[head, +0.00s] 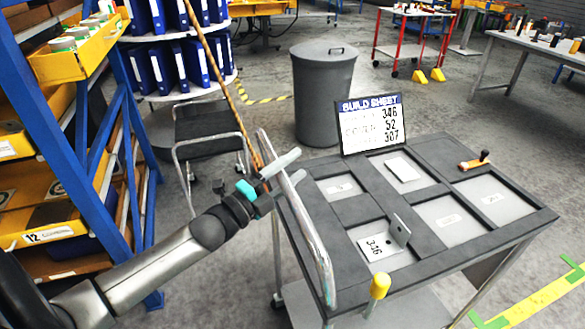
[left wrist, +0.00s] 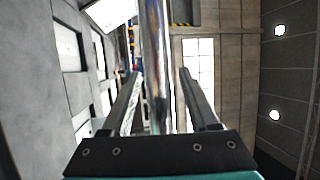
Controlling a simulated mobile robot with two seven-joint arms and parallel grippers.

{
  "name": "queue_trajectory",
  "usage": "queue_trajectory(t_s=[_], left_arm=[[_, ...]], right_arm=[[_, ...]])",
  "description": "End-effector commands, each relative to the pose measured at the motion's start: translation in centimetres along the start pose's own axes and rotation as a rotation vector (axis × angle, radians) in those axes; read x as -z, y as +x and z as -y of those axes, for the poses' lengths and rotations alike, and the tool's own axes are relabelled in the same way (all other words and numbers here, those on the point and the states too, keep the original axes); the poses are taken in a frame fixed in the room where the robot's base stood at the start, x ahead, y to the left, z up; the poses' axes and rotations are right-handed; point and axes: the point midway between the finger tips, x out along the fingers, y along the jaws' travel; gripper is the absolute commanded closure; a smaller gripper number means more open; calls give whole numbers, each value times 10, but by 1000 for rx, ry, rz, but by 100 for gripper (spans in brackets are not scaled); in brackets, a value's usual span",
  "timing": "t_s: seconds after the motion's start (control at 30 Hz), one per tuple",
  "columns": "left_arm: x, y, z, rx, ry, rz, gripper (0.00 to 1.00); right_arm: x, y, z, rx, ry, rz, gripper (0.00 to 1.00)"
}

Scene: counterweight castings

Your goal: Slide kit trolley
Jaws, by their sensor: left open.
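The kit trolley (head: 430,236) stands at the lower right in the head view, with a dark grey top divided into recessed compartments. Its silver push handle (head: 316,238) runs along the top's left side. My left gripper (head: 288,168) is at the far part of this handle, with its fingers open. In the left wrist view the handle (left wrist: 156,50) passes between the two separated fingers of the gripper (left wrist: 161,95). I cannot tell whether either finger touches it. My right gripper is not in view.
A build sheet sign (head: 371,124) stands at the trolley's back edge. A metal bracket (head: 399,231) and a plate marked 346 (head: 376,247) lie in a compartment.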

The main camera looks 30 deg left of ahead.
Motion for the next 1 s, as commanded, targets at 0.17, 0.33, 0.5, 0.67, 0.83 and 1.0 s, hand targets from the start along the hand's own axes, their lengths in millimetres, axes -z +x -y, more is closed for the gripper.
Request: queue_trajectory(t_s=[0.17, 0.33, 0.5, 0.67, 0.83, 1.0], left_arm=[[0, 2, 0, -1, 0, 1, 39], [0, 2, 0, 0, -1, 1, 40], [0, 2, 0, 0, -1, 0, 60], [0, 2, 0, 0, -1, 0, 78], [0, 2, 0, 0, -1, 0, 97], [0, 2, 0, 0, -1, 0, 100]], right_arm=[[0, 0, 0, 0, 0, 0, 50], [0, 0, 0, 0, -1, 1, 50], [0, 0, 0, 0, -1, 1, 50], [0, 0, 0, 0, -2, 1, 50], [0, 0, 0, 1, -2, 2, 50], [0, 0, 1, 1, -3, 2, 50]])
